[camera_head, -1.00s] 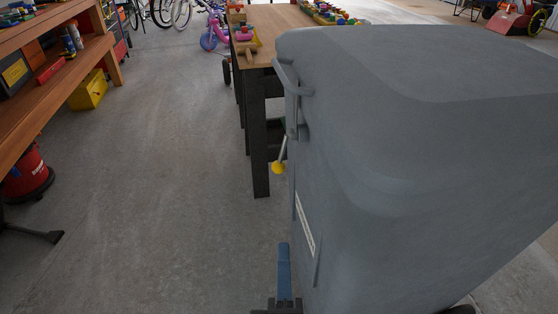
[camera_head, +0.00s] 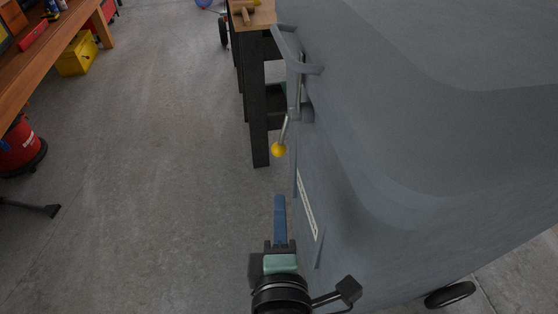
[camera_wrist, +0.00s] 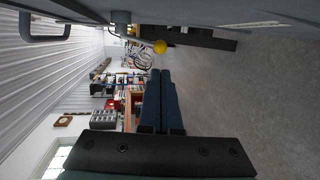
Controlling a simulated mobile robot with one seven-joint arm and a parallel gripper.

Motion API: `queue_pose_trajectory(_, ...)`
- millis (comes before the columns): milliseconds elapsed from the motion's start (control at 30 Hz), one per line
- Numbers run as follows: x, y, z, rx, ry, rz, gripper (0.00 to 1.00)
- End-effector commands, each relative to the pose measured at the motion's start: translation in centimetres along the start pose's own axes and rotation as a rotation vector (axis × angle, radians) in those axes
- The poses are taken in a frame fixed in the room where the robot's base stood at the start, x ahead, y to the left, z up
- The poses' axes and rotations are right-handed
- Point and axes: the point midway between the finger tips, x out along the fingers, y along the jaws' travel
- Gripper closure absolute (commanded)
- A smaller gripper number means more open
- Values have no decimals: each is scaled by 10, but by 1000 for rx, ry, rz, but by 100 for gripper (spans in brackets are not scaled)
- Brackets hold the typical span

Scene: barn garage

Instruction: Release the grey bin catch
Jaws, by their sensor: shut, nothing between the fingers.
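The grey bin (camera_head: 400,150) fills the right of the head view. Its catch is a thin grey lever with a yellow ball knob (camera_head: 279,150), hanging down from a mount on the bin's left side, below the handle bar (camera_head: 287,45). My gripper (camera_head: 280,200) is below the knob in the head view, beside the bin, apart from the knob. Its blue fingers are together and empty. In the wrist view the knob (camera_wrist: 160,46) shows just beyond the fingertips (camera_wrist: 160,74), with the bin along the top edge (camera_wrist: 210,12).
A workbench with dark legs (camera_head: 258,110) stands behind the bin. At left are a wooden shelf (camera_head: 60,40), a yellow box (camera_head: 77,55) and a red vacuum (camera_head: 20,148). The concrete floor between is clear. A bin wheel (camera_head: 450,295) shows at lower right.

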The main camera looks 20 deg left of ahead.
Motion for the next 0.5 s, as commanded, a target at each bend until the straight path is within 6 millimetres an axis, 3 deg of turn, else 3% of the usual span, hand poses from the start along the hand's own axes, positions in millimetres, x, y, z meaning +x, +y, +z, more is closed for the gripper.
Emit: queue_pose_trajectory(500, 92, 0, 0, -2, 0, 1, 100)
